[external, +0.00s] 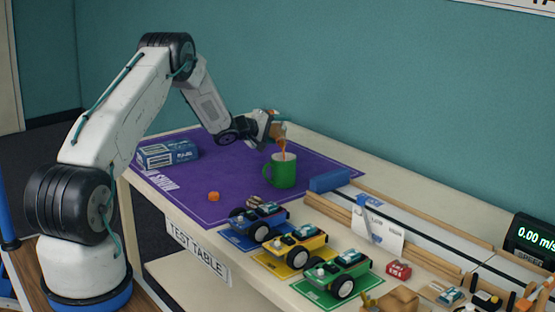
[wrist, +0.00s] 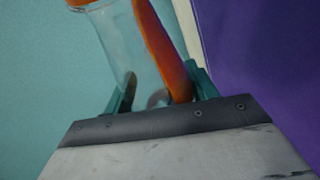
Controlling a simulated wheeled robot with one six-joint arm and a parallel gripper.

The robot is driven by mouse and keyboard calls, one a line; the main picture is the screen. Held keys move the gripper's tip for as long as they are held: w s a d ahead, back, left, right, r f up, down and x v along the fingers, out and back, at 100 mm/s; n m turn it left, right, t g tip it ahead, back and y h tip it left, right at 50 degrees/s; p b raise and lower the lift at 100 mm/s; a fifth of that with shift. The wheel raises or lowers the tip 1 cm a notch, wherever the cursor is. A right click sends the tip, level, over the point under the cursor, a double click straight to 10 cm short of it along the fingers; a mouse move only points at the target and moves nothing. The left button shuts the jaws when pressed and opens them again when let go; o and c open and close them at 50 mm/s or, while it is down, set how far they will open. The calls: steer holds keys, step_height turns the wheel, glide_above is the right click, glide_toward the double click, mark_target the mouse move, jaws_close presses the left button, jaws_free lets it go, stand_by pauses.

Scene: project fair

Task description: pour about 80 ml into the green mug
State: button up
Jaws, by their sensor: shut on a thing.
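The green mug (external: 284,170) stands upright on the purple mat (external: 225,165). My gripper (external: 270,125) is above it, shut on a clear bottle (external: 279,129) that is strongly tilted. A thin orange stream (external: 283,148) runs from the bottle down into the mug's mouth. The level inside the mug is hidden. In the wrist view, the clear bottle (wrist: 118,50) sits between my gripper's teal fingers (wrist: 160,88), with orange liquid (wrist: 165,50) lying along its right side. A small orange cap (external: 213,196) lies on the mat.
A blue box (external: 168,153) lies at the mat's left. A blue block (external: 330,180) lies right of the mug, by wooden rails. Several toy cars (external: 258,222) stand along the front edge. A small card (external: 377,232) stands at right. The mat between box and mug is mostly clear.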

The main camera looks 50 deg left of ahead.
steer(key=shift+r, duration=0.25)
stand_by(0.8)
step_height(320, 180, down, 3)
steer(key=shift+a+f+n+g+h, duration=0.1)
steer(key=shift+n+g+h, duration=0.3)
steer(key=shift+n, duration=0.6)
steer(key=shift+w+a+f+n+g+h, duration=0.1)
steer(key=shift+a+f+n+g+h, duration=0.15)
steer(key=shift+f+n+g, duration=0.35)
steer(key=shift+f, duration=0.2)
stand_by(0.6)
